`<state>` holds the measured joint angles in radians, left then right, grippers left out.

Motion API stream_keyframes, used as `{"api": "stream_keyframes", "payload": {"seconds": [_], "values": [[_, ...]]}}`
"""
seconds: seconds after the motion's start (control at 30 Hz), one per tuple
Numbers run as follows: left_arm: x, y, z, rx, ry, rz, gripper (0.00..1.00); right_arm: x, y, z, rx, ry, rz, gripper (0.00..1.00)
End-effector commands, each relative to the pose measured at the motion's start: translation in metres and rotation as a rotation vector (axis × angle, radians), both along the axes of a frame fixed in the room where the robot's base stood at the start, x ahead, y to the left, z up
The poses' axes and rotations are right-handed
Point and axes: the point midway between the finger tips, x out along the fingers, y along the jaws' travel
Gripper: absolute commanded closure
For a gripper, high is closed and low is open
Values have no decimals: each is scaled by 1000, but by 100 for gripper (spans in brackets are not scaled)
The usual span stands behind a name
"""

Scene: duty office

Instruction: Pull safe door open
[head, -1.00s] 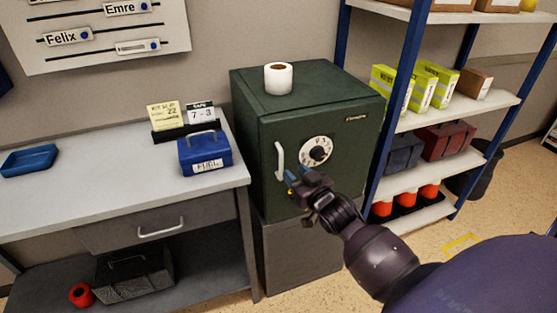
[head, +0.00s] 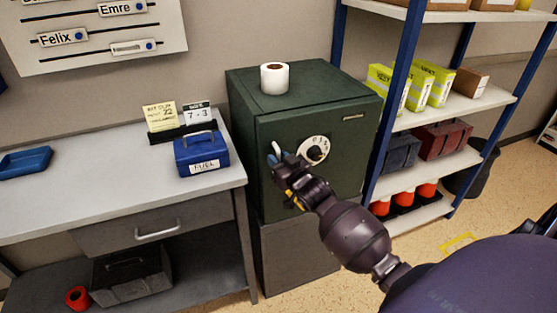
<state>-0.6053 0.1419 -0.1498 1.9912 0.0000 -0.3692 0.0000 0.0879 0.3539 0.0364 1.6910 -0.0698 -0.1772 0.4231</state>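The dark green safe (head: 330,110) stands on a grey base cabinet, and its door looks closed. The white dial (head: 313,150) is on the door front. The white door handle (head: 276,148) is left of the dial; only its upper end shows, and my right gripper hides the rest. My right gripper (head: 279,159) is at the handle, with its blue-tipped fingers apart and seemingly on either side of it. Whether they touch the handle I cannot tell. My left gripper is out of view.
A paper roll (head: 274,78) stands on the safe. The desk (head: 95,200) at left holds a blue fuel box (head: 202,155), cards and a blue tray (head: 25,163). A blue-post shelf (head: 390,100) with boxes and bins stands close at right. Open floor shows at lower right.

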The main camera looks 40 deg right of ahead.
Motion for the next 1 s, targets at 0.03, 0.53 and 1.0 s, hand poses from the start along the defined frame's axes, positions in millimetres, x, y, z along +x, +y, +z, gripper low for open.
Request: {"api": "stream_keyframes", "payload": {"seconds": [0.03,0.53,1.0], "values": [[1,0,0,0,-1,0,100,0,0,0,0,0,0,80],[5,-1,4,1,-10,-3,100,-3,0,0,-1,1,7,100],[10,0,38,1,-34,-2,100,-73,-2,3,-7,5,188,100]]}}
